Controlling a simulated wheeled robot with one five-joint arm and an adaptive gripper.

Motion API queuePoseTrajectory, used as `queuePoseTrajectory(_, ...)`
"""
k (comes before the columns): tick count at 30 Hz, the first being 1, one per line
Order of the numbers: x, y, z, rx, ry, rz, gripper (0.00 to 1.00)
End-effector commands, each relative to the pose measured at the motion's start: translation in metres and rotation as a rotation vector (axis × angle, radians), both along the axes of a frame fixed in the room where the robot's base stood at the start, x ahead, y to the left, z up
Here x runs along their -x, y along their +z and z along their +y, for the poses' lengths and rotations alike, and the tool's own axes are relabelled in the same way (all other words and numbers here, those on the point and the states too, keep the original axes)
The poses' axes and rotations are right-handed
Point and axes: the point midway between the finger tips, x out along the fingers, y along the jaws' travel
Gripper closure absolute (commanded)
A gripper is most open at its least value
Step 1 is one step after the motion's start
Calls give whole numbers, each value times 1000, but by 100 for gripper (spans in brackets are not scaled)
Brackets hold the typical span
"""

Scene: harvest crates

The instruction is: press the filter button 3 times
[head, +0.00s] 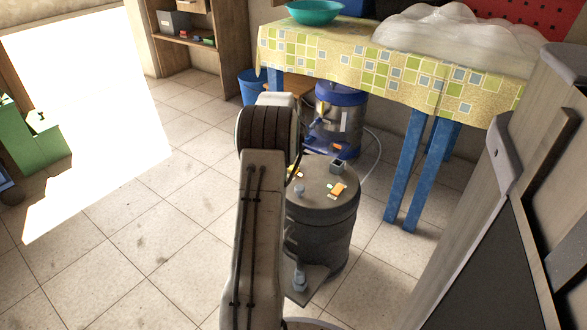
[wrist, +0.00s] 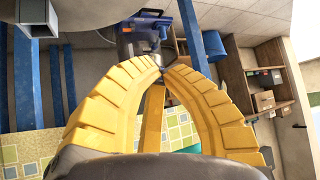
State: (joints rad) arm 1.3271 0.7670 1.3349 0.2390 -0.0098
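A blue and silver canister machine (head: 338,122) stands under the table in the head view. It also shows at the top of the wrist view (wrist: 146,24), beyond my fingertips. A grey drum (head: 322,222) stands nearer, with small orange and pale parts on its lid. I cannot make out which part is the filter button. My gripper (wrist: 162,69) has yellow ribbed fingers whose tips meet, with nothing seen between them. In the head view my arm hides most of it.
A table with a checked cloth (head: 390,75) and blue legs stands behind. A blue bucket (head: 250,86) and a wooden shelf (head: 205,45) are at the back. A grey wooden cabinet (head: 500,215) is close on the right.

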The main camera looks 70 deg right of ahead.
Motion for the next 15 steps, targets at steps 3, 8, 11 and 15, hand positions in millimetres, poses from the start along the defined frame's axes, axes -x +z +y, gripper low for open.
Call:
queuePoseTrajectory(3, 0, -5, 0, -1, 0, 0, 100)
queuePoseTrajectory(8, 0, -19, 1, -2, 0, 0, 100)
queuePoseTrajectory(11, 0, -30, 0, -2, 0, 0, 100)
queuePoseTrajectory(15, 0, -47, 0, -1, 0, 0, 100)
